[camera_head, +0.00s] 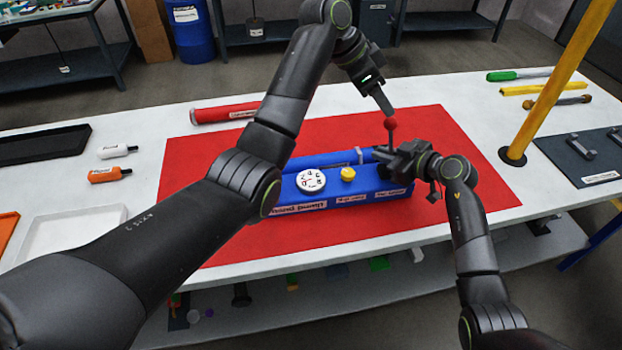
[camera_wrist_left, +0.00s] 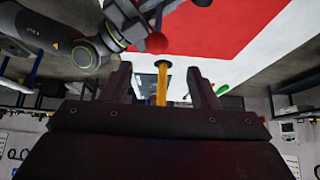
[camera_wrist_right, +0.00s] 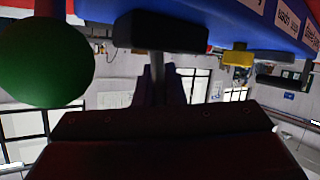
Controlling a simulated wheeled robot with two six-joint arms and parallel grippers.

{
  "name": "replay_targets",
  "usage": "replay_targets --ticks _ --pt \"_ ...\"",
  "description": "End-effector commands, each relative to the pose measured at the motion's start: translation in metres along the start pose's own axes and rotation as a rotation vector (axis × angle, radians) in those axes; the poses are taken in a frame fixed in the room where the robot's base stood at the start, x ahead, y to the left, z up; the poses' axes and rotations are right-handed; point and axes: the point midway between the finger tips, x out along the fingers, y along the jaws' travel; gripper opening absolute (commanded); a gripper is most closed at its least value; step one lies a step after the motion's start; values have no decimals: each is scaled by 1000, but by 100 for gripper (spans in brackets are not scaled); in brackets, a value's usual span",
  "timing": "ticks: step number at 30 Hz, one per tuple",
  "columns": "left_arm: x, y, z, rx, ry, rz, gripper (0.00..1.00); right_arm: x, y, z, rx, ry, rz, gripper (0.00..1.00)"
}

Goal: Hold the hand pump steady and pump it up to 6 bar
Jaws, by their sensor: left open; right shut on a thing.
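The blue hand pump (camera_head: 335,196) lies on the red mat, with a white round gauge (camera_head: 311,180) and a yellow knob (camera_head: 348,174) on top. Its lever ends in a red ball (camera_head: 390,124), which also shows in the left wrist view (camera_wrist_left: 156,43). My left gripper (camera_head: 384,102) is open and empty, just above the red ball and apart from it. My right gripper (camera_head: 386,156) is shut on a grey handle (camera_wrist_right: 158,66) with a dark block at its end, at the pump's right end. The gauge reading is too small to tell.
A green ball (camera_wrist_right: 45,55) is close beside my right gripper in its wrist view. A yellow post (camera_head: 560,80) stands to the right. A red tube (camera_head: 222,112) lies behind the pump. The red mat (camera_head: 470,150) is clear to the right.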

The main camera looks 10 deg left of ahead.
Motion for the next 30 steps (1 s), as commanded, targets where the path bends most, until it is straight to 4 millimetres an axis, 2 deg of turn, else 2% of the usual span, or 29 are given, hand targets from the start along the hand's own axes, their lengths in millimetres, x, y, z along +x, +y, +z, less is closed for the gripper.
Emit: replay_targets --ticks 6,11,17,30 --pt "-14 4 16 9 60 -6 55 0 0 -1 -1 2 1 0" --pt "-13 6 20 12 73 -6 55 0 0 -1 -1 2 1 0" --pt "7 6 18 12 73 -4 55 0 0 -1 -1 2 0 0" --pt "67 5 13 13 72 -5 55 0 0 -1 -1 2 0 0"
